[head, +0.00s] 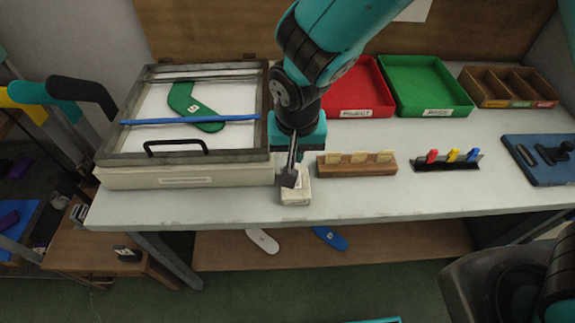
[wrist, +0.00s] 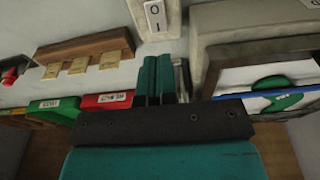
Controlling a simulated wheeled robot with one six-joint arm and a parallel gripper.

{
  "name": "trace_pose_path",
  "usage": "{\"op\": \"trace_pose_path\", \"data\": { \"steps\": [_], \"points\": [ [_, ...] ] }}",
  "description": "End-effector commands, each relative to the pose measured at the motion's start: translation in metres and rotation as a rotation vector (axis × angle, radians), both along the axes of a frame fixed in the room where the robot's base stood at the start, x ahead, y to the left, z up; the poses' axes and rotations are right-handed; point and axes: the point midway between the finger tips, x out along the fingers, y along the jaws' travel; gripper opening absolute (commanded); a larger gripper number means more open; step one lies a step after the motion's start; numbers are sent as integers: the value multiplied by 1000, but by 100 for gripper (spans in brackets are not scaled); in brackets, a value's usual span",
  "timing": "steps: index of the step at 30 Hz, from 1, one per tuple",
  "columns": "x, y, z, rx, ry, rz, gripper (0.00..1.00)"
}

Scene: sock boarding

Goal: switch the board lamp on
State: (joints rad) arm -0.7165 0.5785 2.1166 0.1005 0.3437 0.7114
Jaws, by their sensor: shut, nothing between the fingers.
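The switch box (head: 296,196) is a small pale block near the table's front edge, right of the light board. In the wrist view its white rocker (wrist: 155,15) shows the marks O and I at the top of the picture. My gripper (head: 289,180) points down, shut and empty, with its tips over the back part of the switch box. In the wrist view the teal fingers (wrist: 158,62) lie together just below the rocker; I cannot tell whether they touch the box. The light board (head: 181,176) has a pale panel; I cannot tell whether it is lit.
A hinged frame with a black handle (head: 176,146) lies over the board, with a green sock shape (head: 190,103) and a blue bar (head: 190,121). A wooden block with cards (head: 356,168) stands close right. Red (head: 357,112) and green (head: 436,111) trays stand behind.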

Motion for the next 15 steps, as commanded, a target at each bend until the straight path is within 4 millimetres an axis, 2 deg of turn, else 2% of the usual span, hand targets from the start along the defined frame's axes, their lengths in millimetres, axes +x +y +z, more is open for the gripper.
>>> {"op": "trace_pose_path", "data": {
  "steps": [1,6,10,15],
  "points": [
    [1,-1,-12,-4,4,-1,0],
    [5,-1,-41,-2,3,0,0],
    [8,-1,-56,-1,1,-1,0],
    [9,-1,-64,1,-1,-1,0]
  ]
}}
